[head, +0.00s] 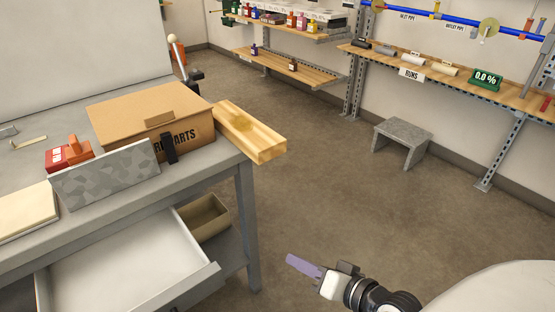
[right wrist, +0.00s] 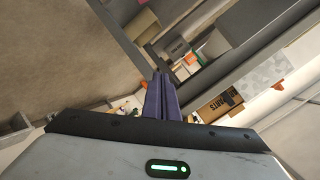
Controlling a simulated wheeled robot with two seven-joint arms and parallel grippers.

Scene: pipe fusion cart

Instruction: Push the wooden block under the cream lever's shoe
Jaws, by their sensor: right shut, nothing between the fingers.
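My right gripper (head: 290,260) has purple fingers and is in the lower middle of the head view, over the floor and right of the grey table. Its fingers are together and empty, as the right wrist view (right wrist: 161,78) also shows. A pale wooden piece (head: 262,146) juts past the table's right corner beside a cardboard box; I cannot tell whether it is the task's block. A rod with a cream knob (head: 173,38) stands behind the table, and its lower end is hidden. No shoe can be made out. My left gripper is not in view.
The grey table (head: 190,182) holds a cardboard box (head: 140,110), a grey patterned panel (head: 105,175) and a red device (head: 70,152). Its white drawer (head: 130,275) is pulled open. A grey stool (head: 402,132) stands near the wall shelves. The floor between is clear.

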